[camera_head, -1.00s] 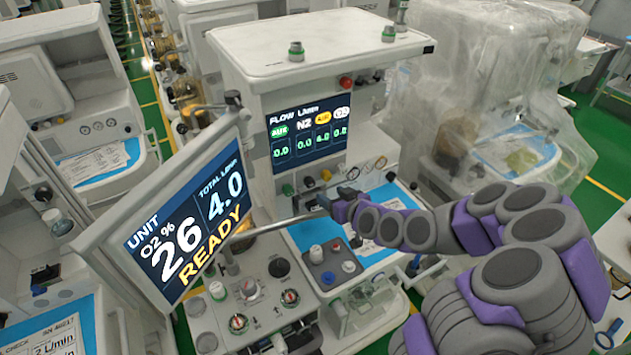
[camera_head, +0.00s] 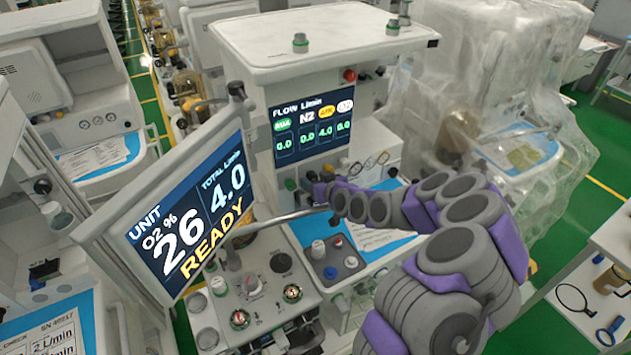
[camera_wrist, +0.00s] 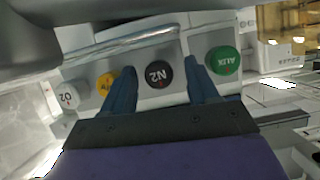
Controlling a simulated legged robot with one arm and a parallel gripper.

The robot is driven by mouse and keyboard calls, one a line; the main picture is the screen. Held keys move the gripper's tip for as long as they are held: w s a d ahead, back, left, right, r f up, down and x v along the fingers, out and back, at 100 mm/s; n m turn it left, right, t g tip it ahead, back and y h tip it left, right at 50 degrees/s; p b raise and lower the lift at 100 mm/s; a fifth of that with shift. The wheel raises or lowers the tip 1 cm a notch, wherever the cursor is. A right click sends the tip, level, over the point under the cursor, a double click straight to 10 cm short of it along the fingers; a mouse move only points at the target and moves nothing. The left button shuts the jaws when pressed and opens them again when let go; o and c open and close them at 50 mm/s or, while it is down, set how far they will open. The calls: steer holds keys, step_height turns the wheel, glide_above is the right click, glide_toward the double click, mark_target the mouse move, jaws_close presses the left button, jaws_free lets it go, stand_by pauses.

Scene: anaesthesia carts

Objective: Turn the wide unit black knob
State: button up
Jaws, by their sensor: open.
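The black knob marked N2 (camera_wrist: 157,74) sits on the unit's front panel in the wrist view, between the green AUX knob (camera_wrist: 223,60) and the yellow knob (camera_wrist: 104,84). My gripper (camera_wrist: 160,68) is open, with one blue finger on each side of the black knob; I cannot tell whether either finger touches it. In the head view my gripper (camera_head: 318,187) is at the knob row below the FLOW display (camera_head: 312,128), and partly hides the row.
A white O2 knob (camera_wrist: 68,98) is at the left of the row. A metal rail (camera_wrist: 120,47) runs along the knobs. The READY screen (camera_head: 190,215) stands on the left. A tray with small knobs (camera_head: 335,262) lies below my gripper.

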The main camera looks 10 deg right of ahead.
steer(key=shift+w+a, duration=0.1)
steer(key=shift+w, duration=0.05)
steer(key=shift+d, duration=0.25)
steer(key=shift+c, duration=1.2)
steer(key=shift+a, duration=0.1)
steer(key=c, duration=0.8)
steer(key=shift+b, duration=1.15)
steer(key=shift+r+m+b, duration=0.1)
steer(key=shift+m+b, duration=0.2)
steer(key=shift+b, duration=0.9)
steer(key=o, duration=1)
